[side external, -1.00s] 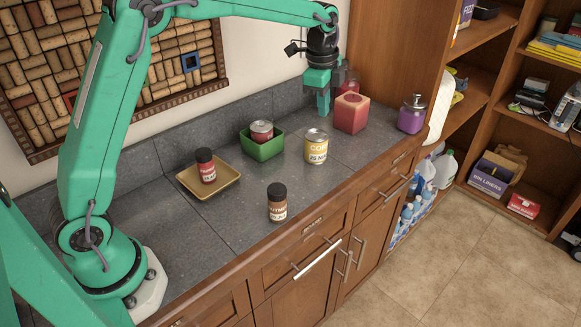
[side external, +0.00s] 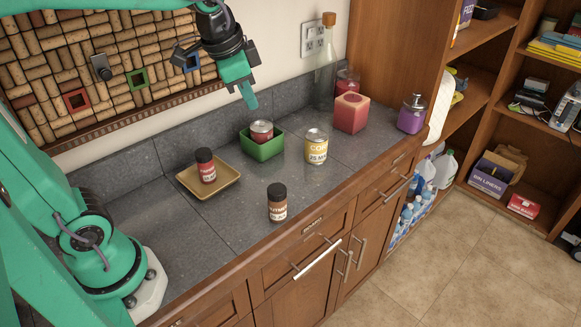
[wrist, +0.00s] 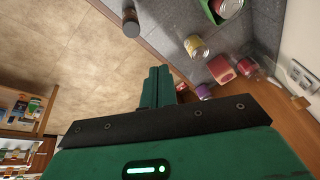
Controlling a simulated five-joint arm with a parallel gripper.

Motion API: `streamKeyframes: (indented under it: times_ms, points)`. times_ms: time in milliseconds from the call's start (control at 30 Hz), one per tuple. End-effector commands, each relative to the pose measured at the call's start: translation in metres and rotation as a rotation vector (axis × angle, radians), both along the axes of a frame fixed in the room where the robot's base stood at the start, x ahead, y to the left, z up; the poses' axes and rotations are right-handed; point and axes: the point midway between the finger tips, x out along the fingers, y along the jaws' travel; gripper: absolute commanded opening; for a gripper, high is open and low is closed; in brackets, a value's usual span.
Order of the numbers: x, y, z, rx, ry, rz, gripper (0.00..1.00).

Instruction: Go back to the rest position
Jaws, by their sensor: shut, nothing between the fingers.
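My gripper (side external: 249,97) is shut and empty. In the side external view it hangs in the air above and behind the green bowl, pointing down and slightly right. In the wrist view its green fingers (wrist: 157,86) are pressed together, with the floor and the counter edge beyond them. The green bowl (side external: 266,151) holds a red can (side external: 262,130). The tan tray (side external: 222,187) holds a dark-lidded spice jar (side external: 206,165). A brown spice jar (side external: 277,203) stands near the front edge. A yellow corn can (side external: 316,147) stands right of the bowl.
A red cube-shaped holder (side external: 351,113), a purple bottle (side external: 411,114) and a tall glass bottle (side external: 325,70) stand at the counter's far right end. A cork board (side external: 110,55) hangs on the wall. Wooden shelves (side external: 485,90) stand at right.

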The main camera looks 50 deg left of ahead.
Motion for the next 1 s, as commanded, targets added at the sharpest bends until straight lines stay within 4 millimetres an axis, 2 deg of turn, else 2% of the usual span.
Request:
streamKeyframes:
  times_ms: [33, 200, 533, 733, 1000]
  points:
    - [-0.012, 0.001, 0.0, -0.012, -0.015, 0.033, 0.0]
    - [-0.045, 0.003, -0.004, -0.055, -0.052, 0.147, 0.0]
    - [-0.101, 0.006, -0.025, -0.145, -0.121, 0.356, 0.0]
    - [-0.118, 0.007, -0.035, -0.182, -0.144, 0.429, 0.0]
    - [-0.122, 0.007, -0.038, -0.19, -0.148, 0.447, 0.0]
